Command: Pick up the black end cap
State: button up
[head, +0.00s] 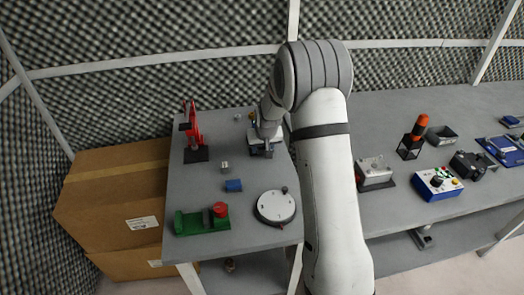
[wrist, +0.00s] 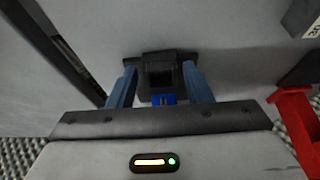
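My gripper (head: 262,149) is low over the rear right of the left-hand table in the head view. In the wrist view its two blue-grey fingers (wrist: 160,72) stand apart, one on each side of a black piece with a square recess (wrist: 160,60). This piece looks like the black end cap, though I cannot be sure. A thin gap seems to show between it and the fingers. A small blue part (wrist: 163,99) shows just below it. In the head view my wrist hides most of this spot.
A red stand (head: 194,128) is at the left, also in the wrist view (wrist: 294,120). A blue block (head: 233,185), a small grey block (head: 224,166), a green fixture (head: 190,222) and a round white dial (head: 276,207) are in front. A grey box (head: 374,174) stands to the right.

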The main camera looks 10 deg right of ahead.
jog(key=c, duration=0.8)
